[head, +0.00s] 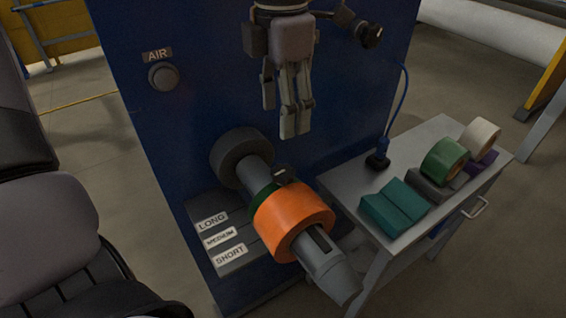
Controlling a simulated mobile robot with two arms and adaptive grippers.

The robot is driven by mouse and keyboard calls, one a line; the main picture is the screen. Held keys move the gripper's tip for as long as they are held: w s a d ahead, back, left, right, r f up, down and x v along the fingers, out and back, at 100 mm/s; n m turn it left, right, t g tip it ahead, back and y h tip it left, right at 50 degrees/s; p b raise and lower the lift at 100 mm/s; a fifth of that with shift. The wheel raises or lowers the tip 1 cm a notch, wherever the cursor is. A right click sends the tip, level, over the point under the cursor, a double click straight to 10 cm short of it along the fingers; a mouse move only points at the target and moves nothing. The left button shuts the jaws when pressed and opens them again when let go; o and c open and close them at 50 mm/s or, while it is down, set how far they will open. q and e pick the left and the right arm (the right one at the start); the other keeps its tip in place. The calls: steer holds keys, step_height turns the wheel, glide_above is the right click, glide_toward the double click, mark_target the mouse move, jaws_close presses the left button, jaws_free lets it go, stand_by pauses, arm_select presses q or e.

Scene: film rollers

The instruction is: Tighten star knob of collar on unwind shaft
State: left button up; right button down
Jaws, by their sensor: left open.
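The unwind shaft (255,178) sticks out of the blue machine panel toward the lower right. An orange roll (292,222) is on it. A dark green collar (258,198) sits around the shaft just behind the roll. A small dark knob (281,172) stands at the collar's upper side; its star shape is too small to make out. My left gripper (286,118) hangs above the shaft with fingers pointing down. It is open and empty, apart from the knob. My right gripper is not in view.
A dark hub (240,155) is at the shaft's base. Labels LONG, MEDIUM and SHORT (230,254) mark a grey block beside it. An AIR button (163,76) is upper left.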

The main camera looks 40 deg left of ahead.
mark_target(283, 171)
arm_select(q)
step_height(283, 171, down, 13)
steer(key=shift+w+r+p, duration=0.15)
steer(key=shift+r+p, duration=0.05)
steer(key=shift+p, duration=0.5)
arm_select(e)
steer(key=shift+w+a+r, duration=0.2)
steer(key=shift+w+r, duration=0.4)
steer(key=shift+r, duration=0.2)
arm_select(q)
steer(key=shift+c, duration=0.4)
steer(key=c, duration=1.1)
steer(key=shift+o, duration=0.2)
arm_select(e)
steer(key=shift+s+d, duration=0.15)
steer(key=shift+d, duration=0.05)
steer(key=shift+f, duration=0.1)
